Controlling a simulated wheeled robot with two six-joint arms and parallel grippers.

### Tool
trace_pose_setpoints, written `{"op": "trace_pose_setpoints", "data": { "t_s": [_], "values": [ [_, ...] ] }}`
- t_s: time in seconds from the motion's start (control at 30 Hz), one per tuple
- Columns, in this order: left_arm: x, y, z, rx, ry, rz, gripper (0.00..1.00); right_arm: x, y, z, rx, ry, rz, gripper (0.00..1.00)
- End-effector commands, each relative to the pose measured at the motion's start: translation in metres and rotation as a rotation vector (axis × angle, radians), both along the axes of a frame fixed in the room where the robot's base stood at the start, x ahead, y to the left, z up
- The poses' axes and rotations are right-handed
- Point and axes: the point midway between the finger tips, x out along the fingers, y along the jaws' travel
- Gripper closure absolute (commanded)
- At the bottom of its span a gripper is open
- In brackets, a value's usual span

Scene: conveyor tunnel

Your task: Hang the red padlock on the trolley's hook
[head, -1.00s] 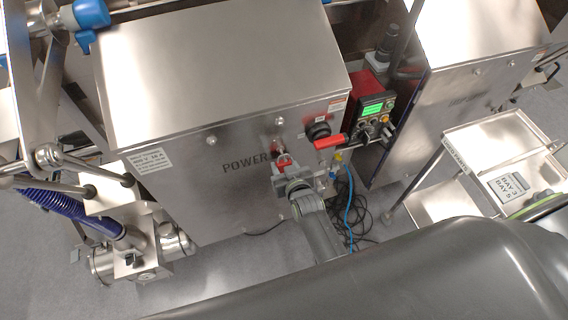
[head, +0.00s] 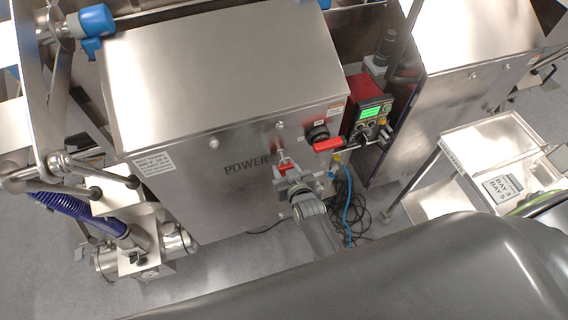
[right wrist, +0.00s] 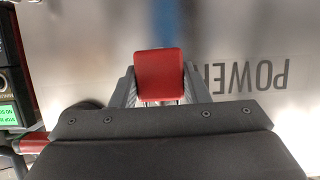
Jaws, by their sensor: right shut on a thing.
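The red padlock (head: 286,168) is in my right gripper (head: 288,176), in front of the steel cabinet beside the POWER lettering. Its shackle points up toward the small metal fitting on the cabinet; I cannot tell whether they touch. In the right wrist view the red padlock body (right wrist: 160,74) sits between the fingers of my right gripper (right wrist: 160,90), which is shut on it. The trolley (head: 491,130) stands at the right, a light metal frame with shelves. I cannot make out its hook. My left gripper is not in view.
The steel cabinet (head: 215,75) fills the middle. A red switch handle (head: 328,145) and a box with a green display (head: 371,113) are right of the gripper. Cables (head: 365,215) lie on the floor below. A labelled plate (head: 501,188) rests on the trolley.

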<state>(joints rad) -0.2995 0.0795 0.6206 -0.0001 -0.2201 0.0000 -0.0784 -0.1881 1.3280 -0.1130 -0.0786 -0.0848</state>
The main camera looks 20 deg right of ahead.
Motion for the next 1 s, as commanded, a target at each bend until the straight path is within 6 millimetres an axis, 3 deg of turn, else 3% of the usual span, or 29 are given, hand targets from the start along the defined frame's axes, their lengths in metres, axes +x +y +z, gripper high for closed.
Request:
{"op": "trace_pose_setpoints", "data": {
  "t_s": [0.67,1.0],
  "values": [
    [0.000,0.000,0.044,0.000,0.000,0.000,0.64,-0.030,-0.001,0.003,0.000,0.001,-0.001,1.00],
    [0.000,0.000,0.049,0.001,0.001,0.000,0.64,-0.048,-0.002,0.001,-0.002,-0.001,-0.001,1.00]
  ]
}}
